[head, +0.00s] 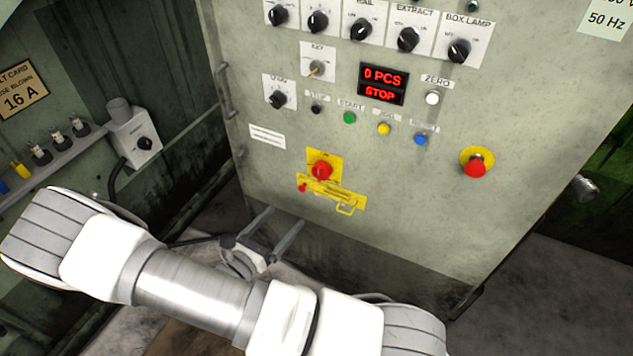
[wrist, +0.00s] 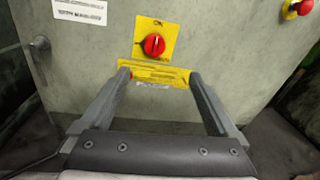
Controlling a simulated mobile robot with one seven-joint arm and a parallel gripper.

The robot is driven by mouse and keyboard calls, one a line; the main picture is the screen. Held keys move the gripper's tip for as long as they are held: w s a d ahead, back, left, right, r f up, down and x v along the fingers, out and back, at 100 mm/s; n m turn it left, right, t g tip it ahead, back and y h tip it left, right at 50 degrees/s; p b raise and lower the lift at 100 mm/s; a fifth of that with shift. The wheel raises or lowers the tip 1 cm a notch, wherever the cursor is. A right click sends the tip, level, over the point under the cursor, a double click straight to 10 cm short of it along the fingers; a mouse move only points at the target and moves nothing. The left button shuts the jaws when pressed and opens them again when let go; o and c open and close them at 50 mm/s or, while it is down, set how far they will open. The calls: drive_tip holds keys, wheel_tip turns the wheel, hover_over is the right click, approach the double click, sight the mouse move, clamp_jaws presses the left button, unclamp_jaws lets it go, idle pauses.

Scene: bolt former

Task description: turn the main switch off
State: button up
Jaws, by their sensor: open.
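The main switch (head: 321,169) is a red rotary knob on a yellow plate, low on the grey-green cabinet front. A yellow hasp or tag strip (head: 333,194) with a small red piece sits just below the switch. My gripper (head: 283,225) is in front of the cabinet, below and left of the switch. In the wrist view its two fingers (wrist: 160,76) are spread wide with nothing between them, pointing toward the panel below the knob. They look apart from the knob.
A red emergency button (head: 475,166) on a yellow ring sits to the right. Above are a display (head: 383,83) reading "0 PCS STOP", several small coloured buttons and black selector knobs. A grey box with a knob (head: 136,137) stands at left. The panel beside the switch is flat.

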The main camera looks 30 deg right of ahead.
drive_tip(key=n+b, duration=0.1)
drive_tip(key=b, duration=0.2)
approach(318, 176)
drive_tip(key=shift+t, duration=0.4)
drive_tip(key=x, duration=0.9)
drive_tip(key=shift+d+f, duration=0.2)
drive_tip(key=shift+d, duration=0.1)
drive_tip(key=shift+c, duration=0.2)
drive_tip(key=c, duration=1.3)
